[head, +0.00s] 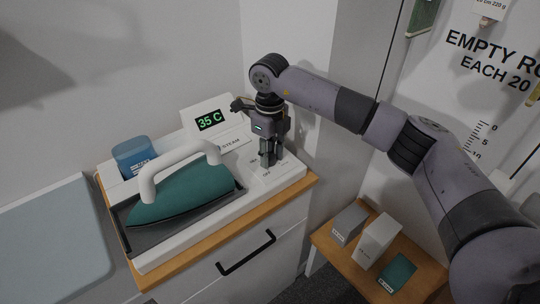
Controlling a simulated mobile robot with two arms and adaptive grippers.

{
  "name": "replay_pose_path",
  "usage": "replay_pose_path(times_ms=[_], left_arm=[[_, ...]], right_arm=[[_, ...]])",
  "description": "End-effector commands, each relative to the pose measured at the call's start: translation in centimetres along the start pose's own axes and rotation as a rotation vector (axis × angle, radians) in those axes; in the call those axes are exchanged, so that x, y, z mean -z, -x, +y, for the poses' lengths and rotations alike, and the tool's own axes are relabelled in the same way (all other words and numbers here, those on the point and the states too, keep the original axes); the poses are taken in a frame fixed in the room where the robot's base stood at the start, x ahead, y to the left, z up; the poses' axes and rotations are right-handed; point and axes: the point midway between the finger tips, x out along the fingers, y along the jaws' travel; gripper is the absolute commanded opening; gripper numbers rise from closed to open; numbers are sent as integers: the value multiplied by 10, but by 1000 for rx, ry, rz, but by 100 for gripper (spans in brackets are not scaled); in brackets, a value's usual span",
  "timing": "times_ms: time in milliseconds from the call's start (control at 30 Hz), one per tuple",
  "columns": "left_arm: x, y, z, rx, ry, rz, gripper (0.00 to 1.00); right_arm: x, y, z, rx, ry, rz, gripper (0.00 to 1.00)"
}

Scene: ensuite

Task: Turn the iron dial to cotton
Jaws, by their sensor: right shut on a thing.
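The iron (185,193), teal with a white handle, rests in a dark tray on a white base unit (222,205) on the cabinet top. My right gripper (268,163) points down over the right part of the base unit, beside small printed labels. It is shut on the dial there, which its fingers hide, so I cannot read the dial's setting. A display (209,120) at the back of the unit reads 35 C in green. My left gripper is not in view.
A blue container (133,155) stands behind the iron. The wooden-topped cabinet has a drawer with a black handle (246,253). A low wooden table (342,258) at the right holds small boxes, including a white one (376,239). A pale blue padded board (50,240) is at the left.

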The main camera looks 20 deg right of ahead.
Motion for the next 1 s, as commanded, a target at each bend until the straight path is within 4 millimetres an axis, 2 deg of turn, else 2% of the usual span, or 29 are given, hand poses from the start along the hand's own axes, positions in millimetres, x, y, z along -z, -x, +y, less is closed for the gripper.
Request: replay_pose_path(times_ms=[1000], left_arm=[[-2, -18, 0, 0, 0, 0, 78]], right_arm=[[-2, 2, 1, 0, -966, -5, 1]])
